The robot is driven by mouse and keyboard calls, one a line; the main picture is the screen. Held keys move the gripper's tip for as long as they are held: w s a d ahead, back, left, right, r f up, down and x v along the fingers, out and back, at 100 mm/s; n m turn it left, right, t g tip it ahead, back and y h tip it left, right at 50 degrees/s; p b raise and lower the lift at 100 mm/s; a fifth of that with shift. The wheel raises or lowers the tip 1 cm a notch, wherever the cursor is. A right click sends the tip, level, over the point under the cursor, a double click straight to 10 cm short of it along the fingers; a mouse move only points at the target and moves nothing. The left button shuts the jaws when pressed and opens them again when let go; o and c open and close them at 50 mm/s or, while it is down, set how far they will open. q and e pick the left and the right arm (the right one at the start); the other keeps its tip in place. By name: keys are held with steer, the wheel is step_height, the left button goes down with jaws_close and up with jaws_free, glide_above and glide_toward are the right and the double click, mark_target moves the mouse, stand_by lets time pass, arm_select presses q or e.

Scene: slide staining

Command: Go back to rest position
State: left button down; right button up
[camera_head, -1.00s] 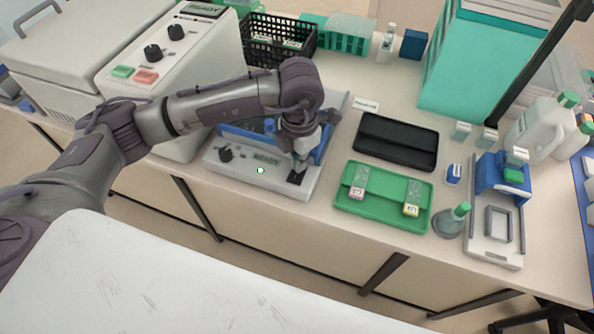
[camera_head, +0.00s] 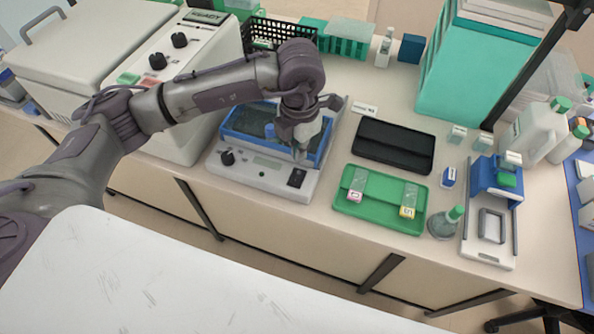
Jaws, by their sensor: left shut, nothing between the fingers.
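My left arm comes in from the left and reaches over the bench. My left gripper (camera_head: 301,151) is shut and empty, pointing down above the front right part of a white device (camera_head: 236,170) with a blue-rimmed basin. The gripper and wrist hide part of the basin's right side. I cannot tell whether the fingertips touch the device. The device has a black knob on the left and a black switch on the right. My right gripper is not in view.
A green tray (camera_head: 378,213) with two slides, a black tray (camera_head: 394,146), a flask (camera_head: 445,225) and a blue-white stand (camera_head: 490,225) lie right of the device. A large white machine (camera_head: 170,60) stands behind the arm, left. A black basket (camera_head: 262,32) is at the back.

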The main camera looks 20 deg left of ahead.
arm_select(q)
steer(key=shift+r, duration=0.75)
